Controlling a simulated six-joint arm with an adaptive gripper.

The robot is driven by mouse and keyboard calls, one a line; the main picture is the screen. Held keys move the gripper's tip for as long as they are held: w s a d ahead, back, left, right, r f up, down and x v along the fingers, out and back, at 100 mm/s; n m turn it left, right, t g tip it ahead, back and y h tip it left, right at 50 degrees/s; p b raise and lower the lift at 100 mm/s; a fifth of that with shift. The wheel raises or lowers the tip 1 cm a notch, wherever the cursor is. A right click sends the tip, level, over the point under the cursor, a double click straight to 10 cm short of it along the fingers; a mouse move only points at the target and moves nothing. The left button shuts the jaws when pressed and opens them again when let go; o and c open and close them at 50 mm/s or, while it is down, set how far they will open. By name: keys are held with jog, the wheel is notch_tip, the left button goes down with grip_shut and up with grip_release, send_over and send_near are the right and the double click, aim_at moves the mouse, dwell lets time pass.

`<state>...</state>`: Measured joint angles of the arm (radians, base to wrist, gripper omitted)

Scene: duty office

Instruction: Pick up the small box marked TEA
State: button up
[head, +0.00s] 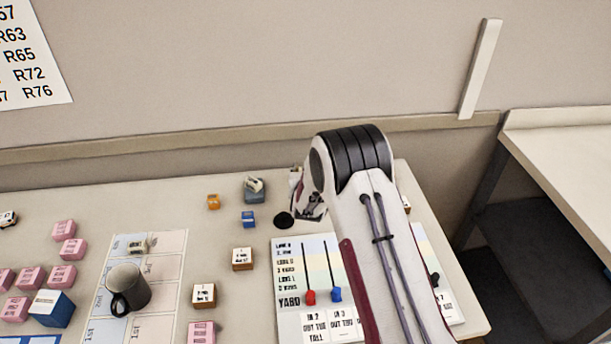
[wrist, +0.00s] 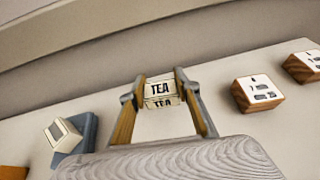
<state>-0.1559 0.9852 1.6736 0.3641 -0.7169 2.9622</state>
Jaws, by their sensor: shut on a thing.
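The small cream box marked TEA (wrist: 160,91) shows in the wrist view, with black letters on two of its faces. My gripper (wrist: 160,97) has one finger on each side of the box and is shut on it. The lettered faces are turned toward the wrist camera. In the head view my gripper (head: 310,207) is partly hidden behind my arm near the back of the table. I cannot make out the TEA box clearly there, nor tell whether it touches the table.
Wood-sided blocks (wrist: 257,93) lie right in the wrist view. A dark mug (head: 130,287) and a YARD board (head: 290,255) are nearer.

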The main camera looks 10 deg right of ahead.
jog(key=shift+r, duration=3.2)
